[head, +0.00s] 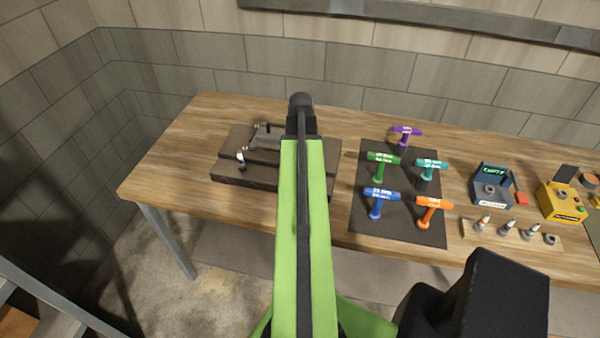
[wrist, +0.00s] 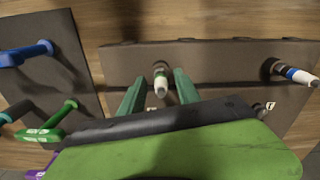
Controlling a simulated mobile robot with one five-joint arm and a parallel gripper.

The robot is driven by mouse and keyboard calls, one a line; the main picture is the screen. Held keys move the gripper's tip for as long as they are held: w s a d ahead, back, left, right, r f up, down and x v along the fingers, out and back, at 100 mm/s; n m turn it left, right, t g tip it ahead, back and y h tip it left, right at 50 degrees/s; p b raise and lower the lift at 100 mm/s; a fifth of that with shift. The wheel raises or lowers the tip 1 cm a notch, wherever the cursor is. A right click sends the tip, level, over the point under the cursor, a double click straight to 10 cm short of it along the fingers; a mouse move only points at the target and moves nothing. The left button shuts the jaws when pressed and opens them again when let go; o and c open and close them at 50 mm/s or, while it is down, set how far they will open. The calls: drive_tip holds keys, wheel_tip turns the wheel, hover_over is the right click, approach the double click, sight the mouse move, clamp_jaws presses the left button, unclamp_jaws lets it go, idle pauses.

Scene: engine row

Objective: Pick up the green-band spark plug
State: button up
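In the head view the block (head: 230,172) is on the left part of the bench, and my arm hides the green-band plug and the fingers.
A blue-band plug (head: 241,160) stands in the same block; it also shows in the wrist view (wrist: 297,74). A dark mat (head: 400,219) with several coloured T-handles lies right of my arm. Further right are a plug rack (head: 520,238) and a yellow device (head: 562,202).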

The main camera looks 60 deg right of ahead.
clamp_jaws()
drive_tip(key=shift+r, duration=0.15)
drive_tip(key=shift+r+p, duration=0.25)
drive_tip(key=shift+p, duration=0.15)
drive_tip(key=r+p, duration=0.4)
drive_tip(key=shift+s+d+r+p, duration=0.25)
drive_tip(key=shift+s+r+p, duration=0.05)
drive_tip(key=shift+s, duration=0.1)
drive_tip(key=s+d+r+p, duration=0.5)
drive_tip(key=s, duration=0.4)
drive_tip(key=shift+d+r+p, duration=0.3)
drive_tip(key=shift+p, duration=0.05)
drive_tip(key=shift+s, duration=0.1)
